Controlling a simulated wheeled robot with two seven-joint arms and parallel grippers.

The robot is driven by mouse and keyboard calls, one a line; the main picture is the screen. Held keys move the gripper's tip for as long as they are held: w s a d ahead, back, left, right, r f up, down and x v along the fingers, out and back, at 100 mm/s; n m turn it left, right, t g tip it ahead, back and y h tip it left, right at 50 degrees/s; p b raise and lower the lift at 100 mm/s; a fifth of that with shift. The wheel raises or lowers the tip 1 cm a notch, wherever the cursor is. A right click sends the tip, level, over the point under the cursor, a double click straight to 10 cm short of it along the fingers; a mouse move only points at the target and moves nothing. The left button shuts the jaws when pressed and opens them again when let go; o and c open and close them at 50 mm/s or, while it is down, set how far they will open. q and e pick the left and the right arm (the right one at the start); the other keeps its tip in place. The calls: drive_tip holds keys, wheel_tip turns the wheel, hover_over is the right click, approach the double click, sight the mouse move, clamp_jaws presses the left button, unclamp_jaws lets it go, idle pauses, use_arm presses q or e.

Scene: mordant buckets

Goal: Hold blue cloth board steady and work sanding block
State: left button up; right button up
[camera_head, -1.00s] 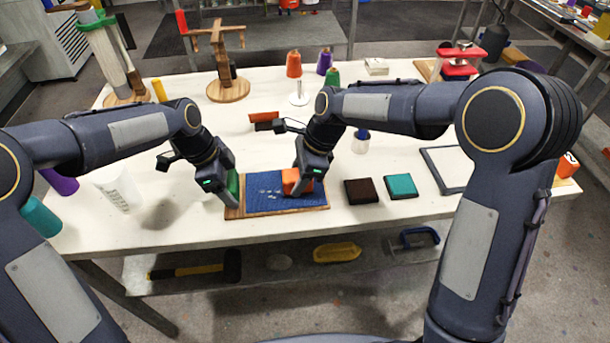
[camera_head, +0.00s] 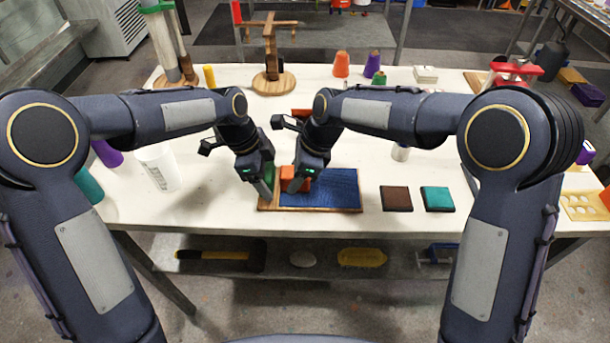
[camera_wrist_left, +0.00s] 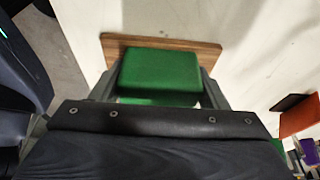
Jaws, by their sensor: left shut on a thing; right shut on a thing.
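The blue cloth board (camera_head: 325,190) lies flat near the table's front edge, its wooden border showing around the blue cloth. My left gripper (camera_head: 266,182) is shut on the green block (camera_wrist_left: 160,72) at the board's left end; in the left wrist view the fingers stand on both sides of it, above the wood (camera_wrist_left: 195,47). My right gripper (camera_head: 297,184) is shut on the orange sanding block (camera_head: 286,175), which sits on the left part of the cloth, close beside the left gripper. The cloth under and behind the block is hidden. The visible cloth to the right looks clear.
A brown pad (camera_head: 396,198) and a teal pad (camera_head: 437,198) lie right of the board. A white cup (camera_head: 158,167) stands at left. Cone spools (camera_head: 341,65) and a wooden stand (camera_head: 272,60) are at the back.

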sight(336, 185)
drive_tip(key=shift+w+d, duration=0.1)
drive_tip(key=shift+d, duration=5.4)
drive_tip(key=shift+a, duration=5.4)
drive_tip(key=shift+r, duration=4)
use_arm(q)
drive_tip(key=o, duration=1)
